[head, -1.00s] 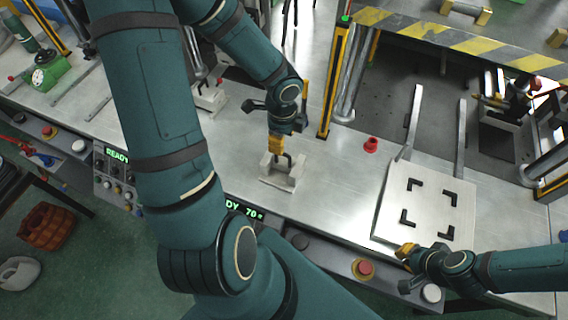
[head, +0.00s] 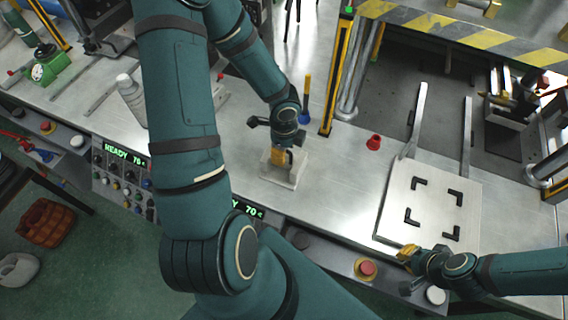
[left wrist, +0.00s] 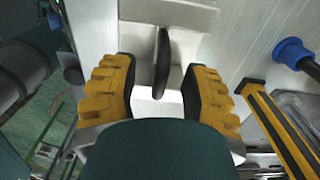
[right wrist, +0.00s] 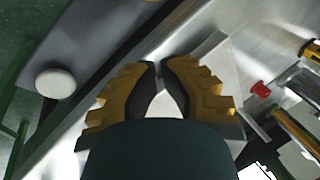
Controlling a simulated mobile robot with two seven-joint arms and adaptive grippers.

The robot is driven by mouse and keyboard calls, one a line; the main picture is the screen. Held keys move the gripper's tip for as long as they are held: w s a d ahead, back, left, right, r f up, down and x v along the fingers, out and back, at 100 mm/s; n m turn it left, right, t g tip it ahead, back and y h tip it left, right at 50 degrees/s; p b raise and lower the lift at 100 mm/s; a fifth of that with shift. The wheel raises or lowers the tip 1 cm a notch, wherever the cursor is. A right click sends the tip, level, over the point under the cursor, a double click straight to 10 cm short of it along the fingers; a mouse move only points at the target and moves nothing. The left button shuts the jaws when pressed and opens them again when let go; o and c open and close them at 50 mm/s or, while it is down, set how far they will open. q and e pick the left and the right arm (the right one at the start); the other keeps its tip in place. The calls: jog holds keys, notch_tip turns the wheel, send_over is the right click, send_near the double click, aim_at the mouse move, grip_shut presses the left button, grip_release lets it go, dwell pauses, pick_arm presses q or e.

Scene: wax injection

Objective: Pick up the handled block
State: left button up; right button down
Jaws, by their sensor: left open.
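The handled block (head: 290,181) is a pale grey block standing on the steel worktop in the head view. In the left wrist view the block (left wrist: 185,18) shows beyond my fingers, with its dark upright handle (left wrist: 162,65) between them. My left gripper (head: 283,158) is right over the block, and in the left wrist view it is open (left wrist: 160,85) with a finger on each side of the handle; I see gaps on both sides. My right gripper (head: 405,252) is by the lower left corner of the white plate, its fingertips (right wrist: 163,68) close together with nothing seen between them.
The white plate (head: 400,185) with black corner marks lies right of the block. A red knob-like part (head: 374,142) and a blue-based post (head: 305,115) stand behind. A yellow-black guard column (head: 336,80) rises nearby. Control panels (head: 120,175) line the front edge.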

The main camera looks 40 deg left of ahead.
pick_arm(q)
jog(key=shift+c, duration=0.3)
grip_shut()
